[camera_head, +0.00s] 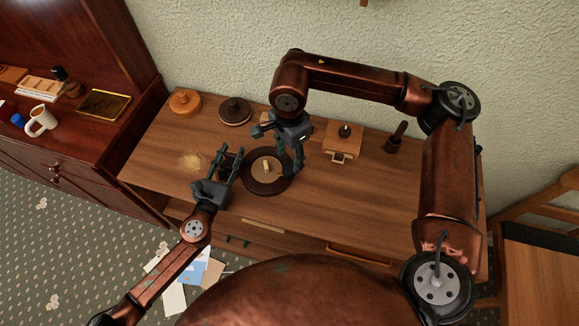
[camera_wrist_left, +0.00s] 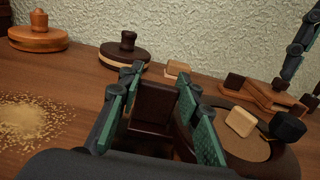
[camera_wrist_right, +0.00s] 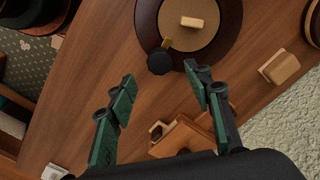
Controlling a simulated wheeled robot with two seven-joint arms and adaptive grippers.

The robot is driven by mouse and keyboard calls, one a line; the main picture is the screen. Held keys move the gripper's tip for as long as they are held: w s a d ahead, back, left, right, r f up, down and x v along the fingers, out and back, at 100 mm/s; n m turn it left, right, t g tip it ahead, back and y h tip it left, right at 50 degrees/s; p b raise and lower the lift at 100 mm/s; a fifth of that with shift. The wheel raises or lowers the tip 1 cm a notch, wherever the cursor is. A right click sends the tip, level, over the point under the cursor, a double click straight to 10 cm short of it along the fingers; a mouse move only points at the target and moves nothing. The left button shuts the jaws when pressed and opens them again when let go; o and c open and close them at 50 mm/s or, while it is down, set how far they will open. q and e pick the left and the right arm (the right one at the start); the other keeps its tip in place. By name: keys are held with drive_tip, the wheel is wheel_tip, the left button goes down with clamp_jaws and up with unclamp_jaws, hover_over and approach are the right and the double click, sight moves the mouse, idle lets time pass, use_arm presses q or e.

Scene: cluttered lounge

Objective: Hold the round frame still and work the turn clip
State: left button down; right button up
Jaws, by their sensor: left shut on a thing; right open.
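The round frame (camera_head: 262,190) lies flat on the wooden table, with a dark ring and a tan disc inside. Its ring also shows in the left wrist view (camera_wrist_left: 270,165). A small pale block (camera_wrist_right: 192,22) sits on the disc. The turn clip (camera_wrist_right: 160,62), a black knob on a brass stem, is at the ring's edge; it also shows in the left wrist view (camera_wrist_left: 287,127). My left gripper (camera_head: 230,156) is shut on a dark brown block (camera_wrist_left: 152,105) at the frame's left side. My right gripper (camera_wrist_right: 158,78) is open and empty, its fingertips pointing towards the clip.
Two round lidded wooden pieces (camera_head: 185,102) (camera_head: 235,111) stand at the back left, near a pile of sawdust (camera_head: 192,161). A wooden box with a dark knob (camera_head: 342,143) and a dark mortar-like cup (camera_head: 394,144) stand right. The table's right front is clear.

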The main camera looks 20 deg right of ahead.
sight(290, 169)
wheel_tip(290, 169, down, 7)
drive_tip(key=shift+r, duration=0.2)
drive_tip(key=shift+c, duration=0.5)
drive_tip(key=c, duration=1)
drive_tip(key=shift+m, duration=1.3)
drive_tip(key=shift+c, duration=0.2)
drive_tip(key=o, duration=1.1)
drive_tip(key=shift+o, duration=0.2)
wheel_tip(290, 169, up, 12)
